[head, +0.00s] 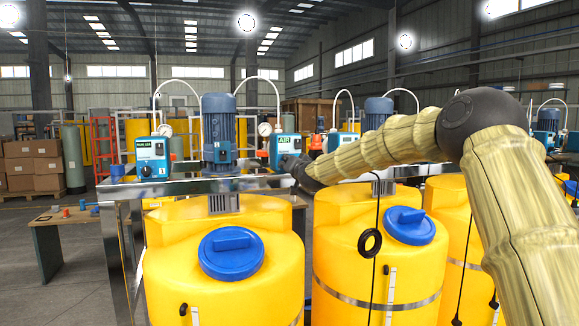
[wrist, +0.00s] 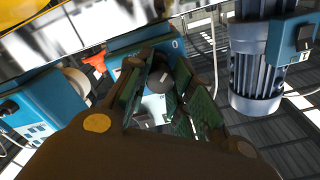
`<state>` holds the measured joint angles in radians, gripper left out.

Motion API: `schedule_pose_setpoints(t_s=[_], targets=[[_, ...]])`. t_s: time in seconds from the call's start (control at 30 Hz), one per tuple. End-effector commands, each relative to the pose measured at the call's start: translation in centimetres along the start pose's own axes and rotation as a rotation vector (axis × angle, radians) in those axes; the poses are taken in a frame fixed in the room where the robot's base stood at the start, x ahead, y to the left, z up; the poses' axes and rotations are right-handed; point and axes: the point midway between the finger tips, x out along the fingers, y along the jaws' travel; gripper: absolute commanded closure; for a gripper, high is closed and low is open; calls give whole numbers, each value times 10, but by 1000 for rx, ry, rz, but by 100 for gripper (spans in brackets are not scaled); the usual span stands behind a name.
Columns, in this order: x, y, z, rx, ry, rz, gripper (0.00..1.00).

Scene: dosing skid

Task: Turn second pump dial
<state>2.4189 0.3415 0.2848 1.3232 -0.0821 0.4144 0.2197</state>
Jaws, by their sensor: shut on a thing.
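The second pump (head: 284,146) is a blue box with a lit green display reading AIR, on the steel frame right of the blue motor. It also shows in the wrist view (wrist: 150,42), at a steep tilt. Its dark round dial (wrist: 160,79) sits between the green-padded fingers of my gripper (wrist: 163,92). My gripper is shut on the dial. In the head view my gripper (head: 291,163) is small and dark against the pump's lower front, and it hides the dial there. The dial's pointer and marks are too small to read.
Another blue pump (head: 152,157), labelled 1, stands left of the blue motor (head: 218,130). Yellow tanks (head: 224,290) with blue lids stand below the steel frame. In the wrist view, an orange-red valve handle (wrist: 95,61) is close beside the pump. A hose hangs between the tanks.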

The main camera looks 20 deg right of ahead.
Motion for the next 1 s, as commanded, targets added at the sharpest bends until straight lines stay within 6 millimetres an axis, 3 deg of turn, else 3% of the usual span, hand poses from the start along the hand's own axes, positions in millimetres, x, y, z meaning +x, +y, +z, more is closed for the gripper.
schedule_pose_setpoints(t_s=[0.47,0.5,0.6,1.0], targets=[[0,3,8,-14,-11,3,100],[0,3,8,-14,-12,3,70],[0,3,7,-13,-10,3,54],[-4,2,2,-12,-4,1,54]])
